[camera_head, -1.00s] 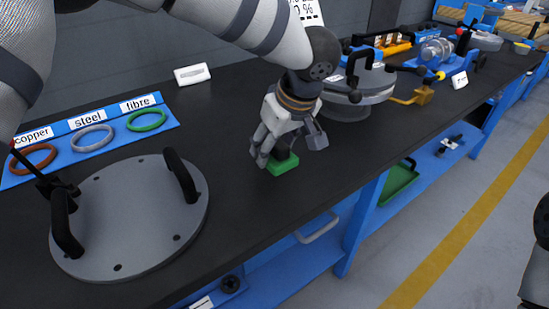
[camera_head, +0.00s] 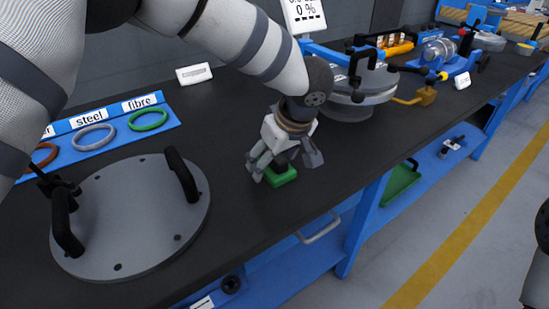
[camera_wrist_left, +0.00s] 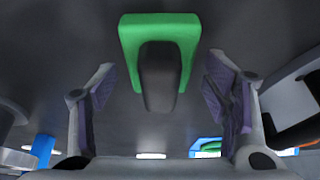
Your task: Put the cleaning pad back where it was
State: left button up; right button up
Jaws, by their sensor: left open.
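The cleaning pad, a green block (camera_head: 283,179) with a black handle, lies flat on the dark bench top near its front edge. My left gripper (camera_head: 282,169) is just above it with its fingers spread, partly hiding the handle in the head view. In the left wrist view the green pad (camera_wrist_left: 188,45) and its black handle (camera_wrist_left: 158,82) lie between the two open fingers (camera_wrist_left: 158,85), with a gap on each side. Nothing is held.
A grey flange plate (camera_head: 130,220) with black handles lies to the left. Behind it a blue tray (camera_head: 115,145) holds copper, steel and fibre rings. A round grey shell (camera_head: 345,105) stands behind the gripper. Bare bench lies between the plate and pad.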

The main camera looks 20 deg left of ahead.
pick_arm(q)
jog(key=shift+r, duration=0.3)
jog(key=v, duration=1.1)
jog(key=shift+r+p, duration=0.35)
jog(key=shift+p, duration=0.05)
jog(key=shift+s+d, duration=0.1)
